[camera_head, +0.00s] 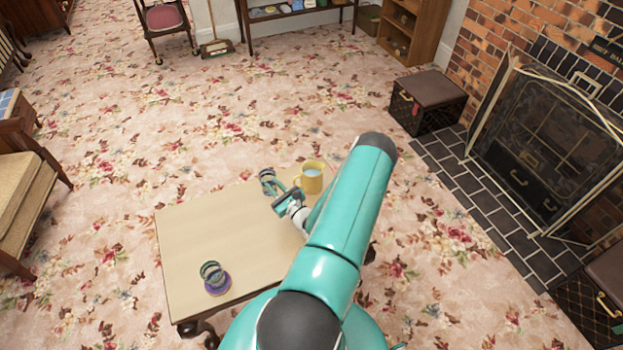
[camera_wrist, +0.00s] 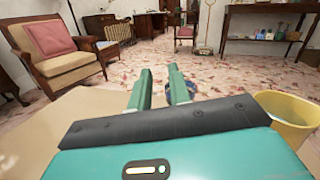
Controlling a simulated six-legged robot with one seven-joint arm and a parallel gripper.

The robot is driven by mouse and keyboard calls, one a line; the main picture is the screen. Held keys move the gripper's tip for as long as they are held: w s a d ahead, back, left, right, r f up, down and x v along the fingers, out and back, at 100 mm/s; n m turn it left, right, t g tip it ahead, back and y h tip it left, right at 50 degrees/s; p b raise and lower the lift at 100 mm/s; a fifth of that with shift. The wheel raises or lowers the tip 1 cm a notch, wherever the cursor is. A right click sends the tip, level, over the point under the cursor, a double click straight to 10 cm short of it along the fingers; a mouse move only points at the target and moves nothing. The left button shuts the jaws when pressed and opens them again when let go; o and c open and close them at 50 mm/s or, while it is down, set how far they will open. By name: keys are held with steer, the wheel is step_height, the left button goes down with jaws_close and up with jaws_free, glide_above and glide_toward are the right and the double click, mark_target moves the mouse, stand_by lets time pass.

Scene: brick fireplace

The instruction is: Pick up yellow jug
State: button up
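The yellow jug (camera_head: 311,178) stands upright near the far right corner of the low table (camera_head: 190,240). Its handle faces left and its inside looks pale blue. My gripper (camera_head: 277,190) is just left of the jug, low over the table. In the wrist view the jug (camera_wrist: 288,120) is at the right edge, beside my gripper's body and partly cut off. My gripper's two fingers (camera_wrist: 162,78) are apart with a gap and nothing between them. They point past the jug, not at it. The jug's base is hidden in the wrist view.
A dark striped round object (camera_head: 267,178) sits by my fingertips at the table's far edge. A stack of rings on a purple base (camera_head: 214,277) stands at the near left. The table's middle is clear. The fireplace screen (camera_head: 545,150) is far right.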

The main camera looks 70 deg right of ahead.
mark_target(309, 179)
steer(key=s+f+m+g+h, duration=0.2)
steer(key=s+f, duration=0.1)
steer(key=s+d+f+m+g+h, duration=0.1)
steer(key=s+f+m+g, duration=0.1)
steer(key=s+f, duration=0.1)
steer(key=s+f+m+g+h, duration=0.2)
steer(key=s+f+m, duration=0.1)
steer(key=shift+d+f+h, duration=0.3)
steer(key=shift+d, duration=0.05)
steer(key=shift+d+f, duration=0.1)
steer(key=shift+d, duration=0.1)
steer(key=x, duration=1.3)
steer(key=shift+w+f, duration=0.15)
steer(key=shift+f, duration=0.05)
steer(key=shift+d+r, duration=0.1)
jaws_close()
